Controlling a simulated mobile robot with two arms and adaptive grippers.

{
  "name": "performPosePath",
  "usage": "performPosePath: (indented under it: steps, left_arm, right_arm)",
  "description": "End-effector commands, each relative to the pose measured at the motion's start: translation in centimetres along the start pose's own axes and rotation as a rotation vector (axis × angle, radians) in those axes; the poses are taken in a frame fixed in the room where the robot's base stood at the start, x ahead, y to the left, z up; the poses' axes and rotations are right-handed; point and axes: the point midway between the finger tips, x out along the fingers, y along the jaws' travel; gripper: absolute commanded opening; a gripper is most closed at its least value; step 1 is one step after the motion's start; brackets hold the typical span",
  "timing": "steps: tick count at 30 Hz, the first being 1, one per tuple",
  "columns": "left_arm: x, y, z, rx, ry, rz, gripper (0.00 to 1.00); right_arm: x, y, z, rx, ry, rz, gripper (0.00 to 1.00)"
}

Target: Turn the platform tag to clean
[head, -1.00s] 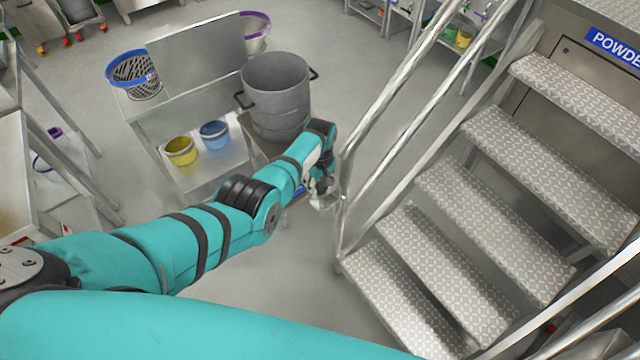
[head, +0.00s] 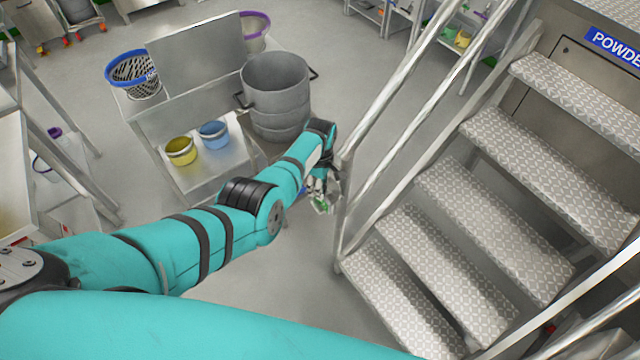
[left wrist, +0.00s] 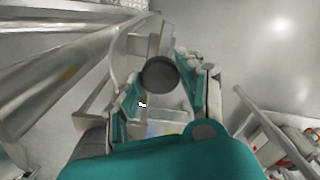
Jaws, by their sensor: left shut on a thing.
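The platform tag (head: 321,205) shows as a small patch with some green at the handrail post by the foot of the stairs. Its lettering is too small to read. My left gripper (head: 321,187) is at the tag, its fingers pointing down beside the post. In the left wrist view a dark round knob (left wrist: 160,74) sits between the fingers of my left gripper (left wrist: 158,80), which is shut on it. The fingers partly hide the tag in the head view. My right gripper is not in view.
Metal stairs (head: 490,217) with handrails (head: 408,85) stand at right, close to my left gripper. A steel drum (head: 276,95) stands behind it. A steel stand (head: 195,45) holds a yellow bucket (head: 181,151) and a blue bucket (head: 214,134). The floor below the gripper is clear.

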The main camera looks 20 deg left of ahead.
Motion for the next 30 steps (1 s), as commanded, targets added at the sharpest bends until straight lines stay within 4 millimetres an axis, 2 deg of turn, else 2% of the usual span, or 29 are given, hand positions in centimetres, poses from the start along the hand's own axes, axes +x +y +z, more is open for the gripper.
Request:
performPosePath:
  steps: [9,10,15,25,30]
  left_arm:
    - [-0.1,0.1,0.0,-0.003,-0.001,0.004,0.07]
    - [-0.1,0.1,0.0,-0.003,-0.001,0.004,0.41]
    - [-0.1,0.1,0.0,-0.003,-0.001,0.003,0.63]
    - [-0.2,0.1,0.0,-0.002,-0.001,0.002,0.63]
    - [-1.5,0.1,0.0,-0.002,-0.001,0.004,0.63]
  right_arm:
    - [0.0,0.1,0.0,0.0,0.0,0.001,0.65]
    - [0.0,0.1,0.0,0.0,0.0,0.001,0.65]
    - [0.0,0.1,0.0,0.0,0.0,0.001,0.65]
    - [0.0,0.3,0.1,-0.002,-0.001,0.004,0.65]
    - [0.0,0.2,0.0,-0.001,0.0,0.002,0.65]
